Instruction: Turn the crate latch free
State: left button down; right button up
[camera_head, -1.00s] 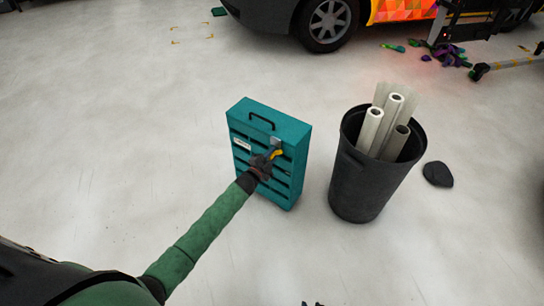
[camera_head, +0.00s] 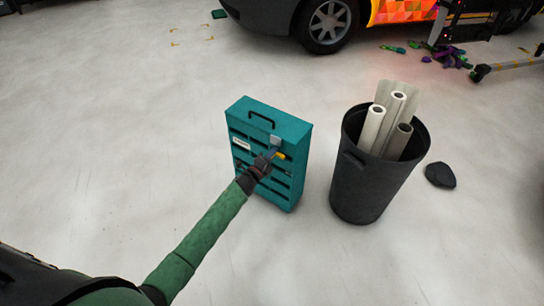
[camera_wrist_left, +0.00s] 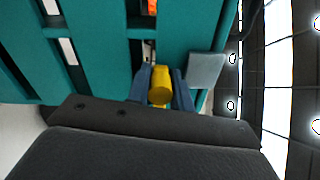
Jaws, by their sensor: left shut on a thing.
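The teal crate (camera_head: 282,128) stands upright on the floor in the head view, with a black handle on top and slots in its front. It also fills the upper part of the left wrist view (camera_wrist_left: 95,45). A yellow latch piece (camera_wrist_left: 160,88) shows at the crate's front; its tip shows in the head view (camera_head: 281,157). My left gripper (camera_wrist_left: 160,92) has its two blue-grey fingers shut on either side of the yellow latch. A pale grey plate (camera_wrist_left: 207,70) sits on the crate beside the fingers. My right gripper is not in view.
A dark bin (camera_head: 362,185) holding several pale rolls (camera_head: 372,128) stands just right of the crate. A dark flat lump (camera_head: 440,175) lies beyond it. A vehicle wheel (camera_head: 327,24) is at the back. The floor left of the crate is clear.

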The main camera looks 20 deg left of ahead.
pick_arm(q)
jog(key=shift+d+f, duration=0.1)
dwell(0.4)
jog(key=c, duration=1.3)
grip_release()
jog(key=shift+o, duration=0.2)
